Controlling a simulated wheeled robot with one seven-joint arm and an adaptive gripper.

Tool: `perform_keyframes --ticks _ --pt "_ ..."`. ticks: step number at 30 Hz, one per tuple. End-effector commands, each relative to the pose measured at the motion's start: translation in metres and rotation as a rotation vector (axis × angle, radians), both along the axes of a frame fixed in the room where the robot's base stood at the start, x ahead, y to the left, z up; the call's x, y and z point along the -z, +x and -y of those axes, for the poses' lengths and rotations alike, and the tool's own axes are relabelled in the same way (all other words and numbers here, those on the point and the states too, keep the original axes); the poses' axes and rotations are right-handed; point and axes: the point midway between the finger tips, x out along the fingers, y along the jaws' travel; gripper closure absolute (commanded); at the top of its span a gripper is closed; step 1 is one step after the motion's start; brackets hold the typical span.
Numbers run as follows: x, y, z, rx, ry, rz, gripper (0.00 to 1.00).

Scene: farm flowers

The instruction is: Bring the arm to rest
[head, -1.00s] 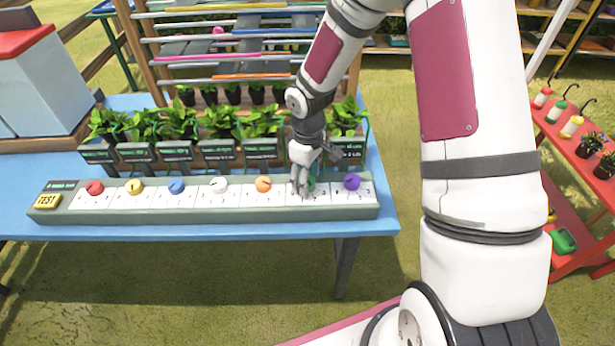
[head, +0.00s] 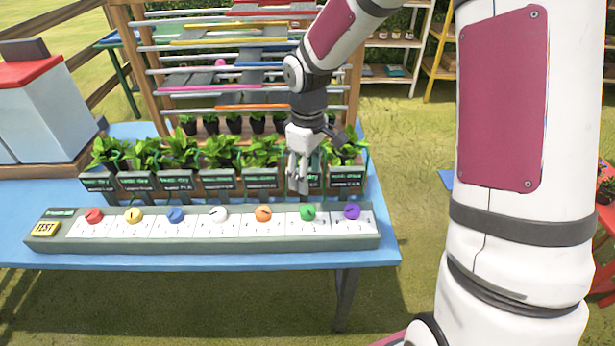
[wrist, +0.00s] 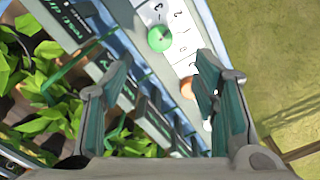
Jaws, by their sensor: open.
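My gripper (head: 298,180) hangs above the back edge of the dial panel (head: 130,249), in front of the potted plants. It points down and is open and empty. In the wrist view its two fingers (wrist: 160,105) are spread apart, with the green dial (wrist: 160,38) beyond them. In the head view the green dial (head: 308,212) sits just right of and below the fingertips, apart from them. The orange dial (head: 263,213) is to its left and the purple dial (head: 352,211) to its right.
Plants (head: 180,150) with dark label signs stand close behind the panel. A rack of coloured slats (head: 220,70) rises behind them. A yellow TEST button (head: 45,229) is at the panel's left end. A white box with a red top (head: 45,110) stands at the left.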

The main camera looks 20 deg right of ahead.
Motion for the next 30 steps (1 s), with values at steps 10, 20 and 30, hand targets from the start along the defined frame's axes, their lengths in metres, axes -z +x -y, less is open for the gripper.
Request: perform_keyframes --ticks 10,20,30 --pt "0.0 0.0 0.0 0.0 0.0 0.0 0.45" --pt "-0.061 -0.035 0.007 0.106 -0.075 0.064 0.45" --pt "-0.145 -0.118 0.013 0.344 -0.103 0.201 0.45"
